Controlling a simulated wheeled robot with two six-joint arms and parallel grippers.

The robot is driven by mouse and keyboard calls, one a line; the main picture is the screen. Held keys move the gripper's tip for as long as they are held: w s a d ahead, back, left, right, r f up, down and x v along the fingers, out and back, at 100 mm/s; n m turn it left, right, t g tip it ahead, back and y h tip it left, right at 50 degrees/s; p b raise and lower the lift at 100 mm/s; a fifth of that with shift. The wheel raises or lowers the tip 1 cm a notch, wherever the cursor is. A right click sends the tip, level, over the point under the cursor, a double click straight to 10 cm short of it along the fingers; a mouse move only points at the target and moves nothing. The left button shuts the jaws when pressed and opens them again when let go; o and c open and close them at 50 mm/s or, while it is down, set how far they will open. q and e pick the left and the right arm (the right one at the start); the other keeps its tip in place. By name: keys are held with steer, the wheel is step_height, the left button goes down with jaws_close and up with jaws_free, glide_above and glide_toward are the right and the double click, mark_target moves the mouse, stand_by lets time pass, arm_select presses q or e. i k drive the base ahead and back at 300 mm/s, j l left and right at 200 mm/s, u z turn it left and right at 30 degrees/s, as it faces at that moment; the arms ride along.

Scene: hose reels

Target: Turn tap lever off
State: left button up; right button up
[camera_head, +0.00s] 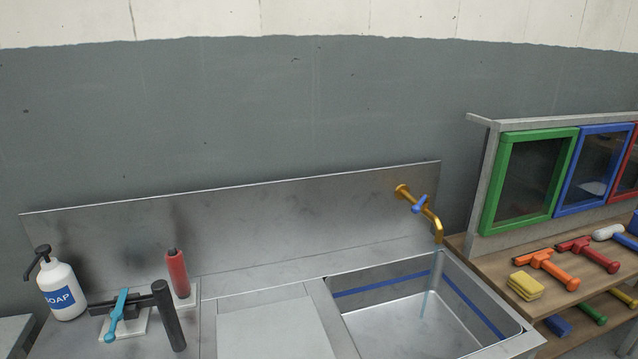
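A brass tap (431,220) comes out of the metal backsplash, and its spout bends down over the sink basin. Its blue lever (419,204) sits on the pipe near the wall and points up and to the right. The metal sink basin (400,325) has a blue line around its inner walls.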

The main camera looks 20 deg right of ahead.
mark_target(416, 209)
steer(key=z, duration=1.3)
